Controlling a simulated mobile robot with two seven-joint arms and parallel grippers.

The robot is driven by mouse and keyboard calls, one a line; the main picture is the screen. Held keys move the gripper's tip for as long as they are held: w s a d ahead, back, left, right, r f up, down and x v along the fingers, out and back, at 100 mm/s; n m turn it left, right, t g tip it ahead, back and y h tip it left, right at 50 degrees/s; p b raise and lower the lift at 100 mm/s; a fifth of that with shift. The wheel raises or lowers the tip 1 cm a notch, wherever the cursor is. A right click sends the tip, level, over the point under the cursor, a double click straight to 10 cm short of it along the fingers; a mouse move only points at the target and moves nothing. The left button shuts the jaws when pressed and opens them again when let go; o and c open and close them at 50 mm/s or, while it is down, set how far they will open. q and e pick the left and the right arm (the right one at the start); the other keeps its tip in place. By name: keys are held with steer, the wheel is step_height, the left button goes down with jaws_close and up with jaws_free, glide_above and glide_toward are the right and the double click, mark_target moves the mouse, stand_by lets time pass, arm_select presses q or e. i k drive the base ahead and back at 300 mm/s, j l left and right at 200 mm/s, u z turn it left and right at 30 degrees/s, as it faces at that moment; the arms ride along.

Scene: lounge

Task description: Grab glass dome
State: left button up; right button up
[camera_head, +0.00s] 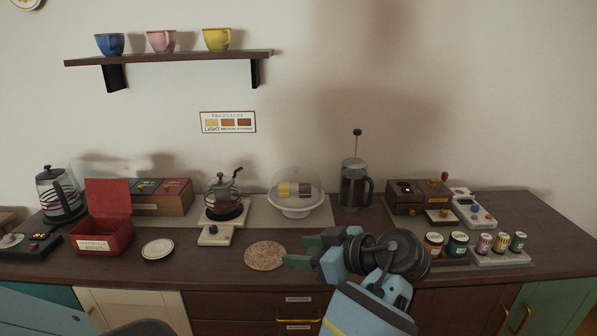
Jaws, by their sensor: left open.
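The clear glass dome (297,174) stands upright on a white cake stand (296,212) near the back of the counter. Yellow and brown pieces of cake (294,189) show through it. My left gripper (300,251) is open and empty, its green fingertips pointing left. It is in front of the dome and apart from it, just right of a round cork mat (265,256). My right gripper is not in view.
A French press (355,186) stands right of the dome, and a glass teapot (223,195) stands left of it. Several tins (457,244) sit at the right, near my left arm. A red box (104,232) and a plate (158,249) are at the left. A shelf (170,58) with cups hangs above.

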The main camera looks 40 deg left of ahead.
mark_target(296, 185)
steer(key=i+j, duration=1.1)
